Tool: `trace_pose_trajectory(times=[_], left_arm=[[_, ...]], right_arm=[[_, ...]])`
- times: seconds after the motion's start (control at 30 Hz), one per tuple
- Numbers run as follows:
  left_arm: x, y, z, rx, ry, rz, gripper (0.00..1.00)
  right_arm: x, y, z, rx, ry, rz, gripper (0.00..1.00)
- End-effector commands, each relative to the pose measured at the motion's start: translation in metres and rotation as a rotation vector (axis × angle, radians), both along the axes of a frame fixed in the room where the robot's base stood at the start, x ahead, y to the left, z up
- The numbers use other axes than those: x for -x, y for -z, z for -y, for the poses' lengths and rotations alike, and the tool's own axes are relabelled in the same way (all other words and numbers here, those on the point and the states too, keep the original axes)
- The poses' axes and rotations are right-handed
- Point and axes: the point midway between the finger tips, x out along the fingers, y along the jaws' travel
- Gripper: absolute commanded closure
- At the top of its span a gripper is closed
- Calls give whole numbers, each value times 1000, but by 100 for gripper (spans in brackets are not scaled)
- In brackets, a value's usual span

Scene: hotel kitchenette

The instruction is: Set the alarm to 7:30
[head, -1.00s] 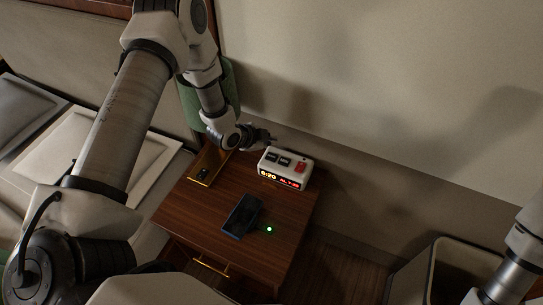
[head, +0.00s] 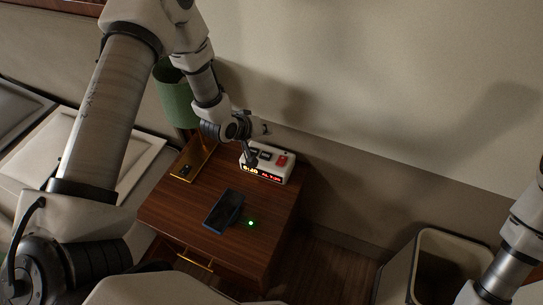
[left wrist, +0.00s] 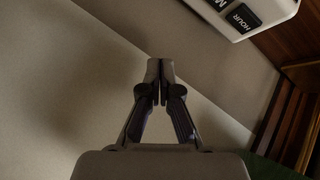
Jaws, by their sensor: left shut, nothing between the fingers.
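The alarm clock (head: 266,174) is a white box on the wooden nightstand, near the wall. Its front has a lit display with yellow digits at left and red characters at right, too small to read surely. Dark buttons and a red button (head: 281,160) are on its top. In the left wrist view, a corner of the clock (left wrist: 278,8) shows at top right with a black HOUR button (left wrist: 243,18) and part of another marked M. My left gripper (head: 262,131) is shut and empty, by the clock's back left; its fingertips (left wrist: 160,68) appear apart from the buttons. My right gripper is out of view.
A phone (head: 223,211) lies on the nightstand (head: 265,231) near a green light (head: 251,223). A gold-edged tray (head: 190,165) and a green lamp (head: 174,98) stand left of the clock. A bin (head: 430,240) is at lower right.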

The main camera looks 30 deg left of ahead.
Motion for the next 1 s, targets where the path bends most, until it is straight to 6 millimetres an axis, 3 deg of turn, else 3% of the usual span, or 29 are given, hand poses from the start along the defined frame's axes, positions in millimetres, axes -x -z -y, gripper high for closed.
trace_pose_trajectory(times=[0.37,1.0], left_arm=[[0,5,0,-1,1,0,100],[0,86,-1,-2,2,1,100]], right_arm=[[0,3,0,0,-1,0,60],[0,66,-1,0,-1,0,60]])
